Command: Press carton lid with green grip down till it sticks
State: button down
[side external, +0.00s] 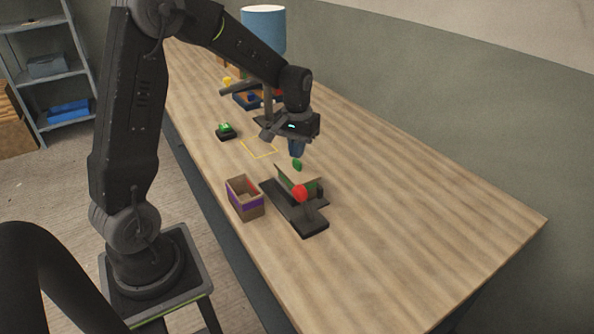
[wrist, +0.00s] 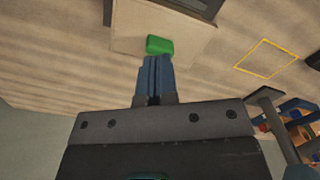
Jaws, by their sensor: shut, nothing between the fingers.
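My gripper (side external: 296,153) has blue fingers shut together with nothing between them. It is over the black fixture, with its tips just above the green grip (side external: 297,165). In the wrist view the closed fingertips (wrist: 154,60) point at the green grip (wrist: 159,45); whether they touch it I cannot tell. The grip sits near the edge of the tan carton lid (wrist: 125,30). In the side view the lid (side external: 284,176) looks tilted above the black fixture (side external: 290,211). The carton body under it is mostly hidden.
A red ball-shaped knob (side external: 300,193) stands at the fixture's near side. An open carton with a purple band (side external: 244,198) stands left of it. A black device with a green top (side external: 226,131) and a yellow outline (side external: 259,148) lie farther back. The table's right is clear.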

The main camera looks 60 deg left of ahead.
aim_at(297, 162)
jog(key=shift+f, duration=0.8)
dwell(0.6)
jog(key=shift+r, duration=0.15)
jog(key=shift+r, duration=3.4)
jog(key=shift+s+d+r, duration=0.1)
jog(key=shift+d+r, duration=0.1)
jog(key=s+d+r+m+t, duration=0.2)
jog(key=s+d+r+m, duration=0.1)
jog(key=s+d, duration=0.4)
jog(key=s+d+r+m+t, duration=0.3)
jog(key=s+d, duration=0.4)
jog(key=s, duration=0.4)
jog(key=shift+s+d+r+t, duration=0.3)
jog(key=shift+r, duration=0.2)
